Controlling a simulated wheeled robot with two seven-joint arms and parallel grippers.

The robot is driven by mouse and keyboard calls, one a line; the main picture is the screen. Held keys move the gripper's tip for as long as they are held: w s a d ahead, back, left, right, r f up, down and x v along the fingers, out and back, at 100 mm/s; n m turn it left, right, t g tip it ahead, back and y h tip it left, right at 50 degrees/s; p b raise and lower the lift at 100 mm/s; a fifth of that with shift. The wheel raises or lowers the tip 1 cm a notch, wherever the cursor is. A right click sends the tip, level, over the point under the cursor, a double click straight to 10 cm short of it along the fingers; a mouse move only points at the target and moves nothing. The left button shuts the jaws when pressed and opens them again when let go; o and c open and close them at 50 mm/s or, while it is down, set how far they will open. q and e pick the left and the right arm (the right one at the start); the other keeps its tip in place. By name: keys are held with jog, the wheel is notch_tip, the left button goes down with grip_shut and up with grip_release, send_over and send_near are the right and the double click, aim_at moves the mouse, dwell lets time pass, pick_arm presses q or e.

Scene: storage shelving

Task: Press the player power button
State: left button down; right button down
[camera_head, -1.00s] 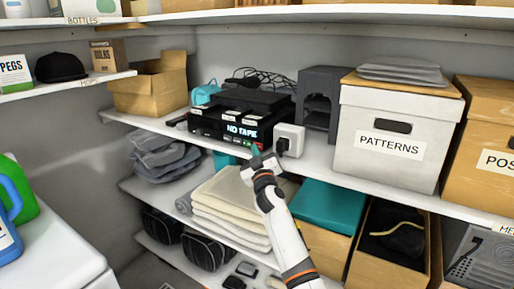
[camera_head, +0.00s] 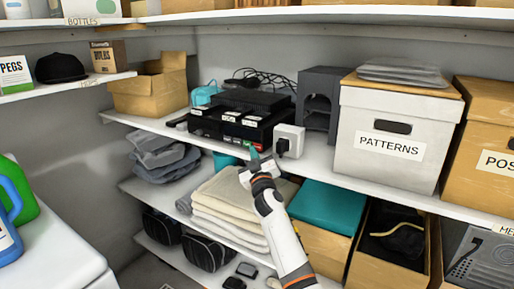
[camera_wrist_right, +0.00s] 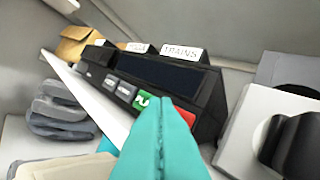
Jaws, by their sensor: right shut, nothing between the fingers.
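The black player (camera_head: 205,121) sits on the middle shelf, with labelled tapes on top. In the right wrist view its front (camera_wrist_right: 165,72) shows a dark, blank display, grey buttons, a green button (camera_wrist_right: 143,101) and a red button (camera_wrist_right: 187,116). My right gripper (camera_head: 253,153) is at the player's lower right front. In the right wrist view its teal fingers (camera_wrist_right: 161,103) are closed together, with nothing between them. The tips overlap the green button's edge and lie left of the red one; I cannot tell whether they touch. My left gripper is not in view.
A white plug block (camera_head: 289,139) stands close to the right of the player. A grey rack (camera_head: 320,100) and the white PATTERNS box (camera_head: 390,170) stand further right. Folded cloths (camera_head: 222,205) lie on the shelf below. An open cardboard box (camera_head: 150,92) is at left.

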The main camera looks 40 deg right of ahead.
jog(key=shift+a, duration=0.15)
jog(key=a, duration=0.1)
jog(key=s+a, duration=0.1)
jog(key=a, duration=0.1)
jog(key=s+a, duration=0.1)
jog(key=shift+a, duration=0.2)
dwell(0.3)
dwell(0.7)
